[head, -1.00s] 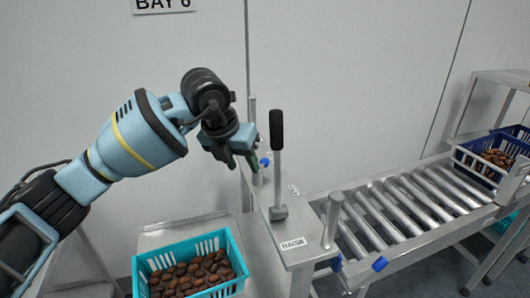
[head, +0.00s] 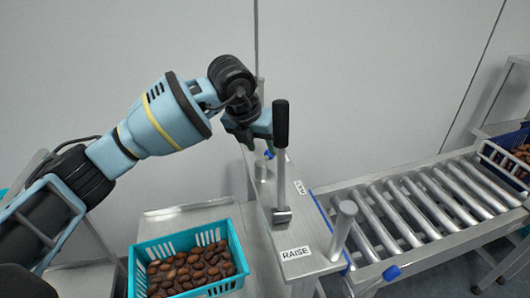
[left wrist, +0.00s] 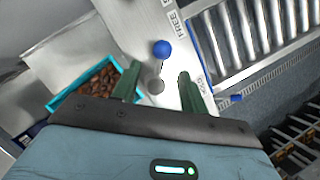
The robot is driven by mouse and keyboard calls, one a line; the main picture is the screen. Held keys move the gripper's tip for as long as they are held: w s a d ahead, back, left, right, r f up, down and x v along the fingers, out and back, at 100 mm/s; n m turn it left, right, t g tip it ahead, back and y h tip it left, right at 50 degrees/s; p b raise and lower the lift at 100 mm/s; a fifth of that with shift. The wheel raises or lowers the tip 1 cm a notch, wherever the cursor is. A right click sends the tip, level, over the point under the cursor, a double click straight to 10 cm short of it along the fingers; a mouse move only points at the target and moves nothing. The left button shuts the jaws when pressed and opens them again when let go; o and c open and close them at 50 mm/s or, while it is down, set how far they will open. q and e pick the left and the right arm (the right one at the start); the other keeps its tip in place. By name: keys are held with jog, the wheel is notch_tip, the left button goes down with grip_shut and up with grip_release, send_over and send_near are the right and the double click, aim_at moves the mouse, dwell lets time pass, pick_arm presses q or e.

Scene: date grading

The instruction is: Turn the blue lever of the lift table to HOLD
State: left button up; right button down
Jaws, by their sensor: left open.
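The blue lever shows in the left wrist view as a round blue knob (left wrist: 162,49) on the metal lift table. The FREE label (left wrist: 178,22) lies close to the knob; a second label (left wrist: 201,86), which seems to read HOLD, is farther down the same edge. In the head view a bit of the blue knob (head: 269,154) shows just below my left gripper (head: 250,146). My left gripper is open and empty above the lift table (head: 290,268). In the wrist view the knob appears beyond and between its fingertips (left wrist: 157,78), apparently untouched. My right gripper is not in view.
A black-handled upright lever (head: 281,125) stands close to the right of my gripper, with a RAISE label (head: 295,253) in front. A metal post (head: 342,228) stands nearer the roller conveyor (head: 408,215). A teal crate of dates (head: 190,288) sits at left.

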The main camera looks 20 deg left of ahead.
aim_at(266, 156)
pick_arm(q)
jog(key=shift+x, duration=1.1)
jog(key=shift+w+d+f, duration=0.1)
jog(key=shift+w+f, duration=0.15)
jog(key=shift+f, duration=0.4)
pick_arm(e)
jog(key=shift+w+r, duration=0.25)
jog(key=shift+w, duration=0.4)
pick_arm(q)
jog(key=shift+c, duration=0.4)
